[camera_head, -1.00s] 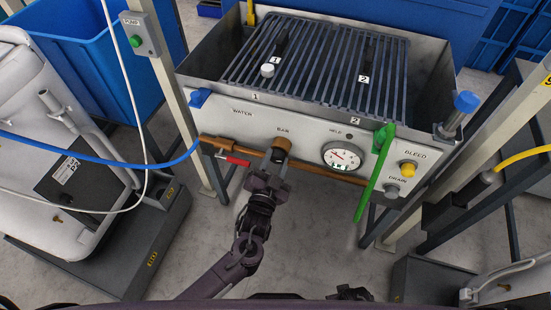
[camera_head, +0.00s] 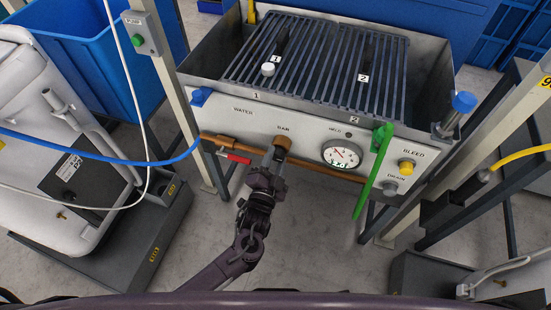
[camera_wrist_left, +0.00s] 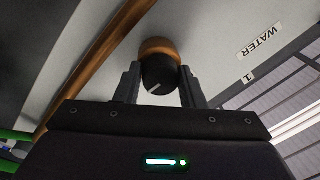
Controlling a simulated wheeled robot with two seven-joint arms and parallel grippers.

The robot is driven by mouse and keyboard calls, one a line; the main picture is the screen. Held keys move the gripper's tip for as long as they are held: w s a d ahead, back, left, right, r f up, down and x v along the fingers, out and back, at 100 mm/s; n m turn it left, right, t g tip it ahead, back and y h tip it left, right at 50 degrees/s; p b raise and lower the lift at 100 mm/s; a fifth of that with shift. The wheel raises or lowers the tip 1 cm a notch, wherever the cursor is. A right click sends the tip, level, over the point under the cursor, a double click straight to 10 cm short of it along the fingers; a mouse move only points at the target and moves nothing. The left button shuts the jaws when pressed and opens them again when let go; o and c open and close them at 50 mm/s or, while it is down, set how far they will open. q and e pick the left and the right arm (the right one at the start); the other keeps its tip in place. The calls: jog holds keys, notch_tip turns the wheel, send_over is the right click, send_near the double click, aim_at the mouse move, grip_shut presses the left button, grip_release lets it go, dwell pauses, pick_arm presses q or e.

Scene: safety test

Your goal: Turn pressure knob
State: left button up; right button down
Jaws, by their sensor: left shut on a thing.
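The pressure knob (camera_head: 283,143) sits under the BAR label on the panel front, left of the round gauge (camera_head: 341,155). In the left wrist view the knob (camera_wrist_left: 159,72) is black with a pale pointer line and a brass-coloured collar behind it. My left gripper (camera_head: 277,153) comes up from below. In the wrist view its fingers (camera_wrist_left: 160,78) stand on either side of the black knob, shut on it. The fingers partly hide the knob in the head view. The gauge needle is too small to read exactly. My right gripper is not in view.
A blue WATER knob (camera_head: 201,96), a green lever (camera_head: 374,171), a yellow BLEED knob (camera_head: 406,167) and a grey DRAIN knob (camera_head: 390,188) share the panel. A copper pipe (camera_head: 325,173) with a red-handled valve (camera_head: 236,158) runs below. A slatted tank (camera_head: 310,60) is above.

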pick_arm(q)
jog(key=o, duration=0.9)
jog(key=shift+o, duration=0.4)
jog(key=shift+s+a, duration=0.15)
jog(key=shift+s, duration=0.4)
jog(key=v, duration=0.6)
jog(key=shift+s, duration=0.35)
jog(key=shift+a, duration=0.15)
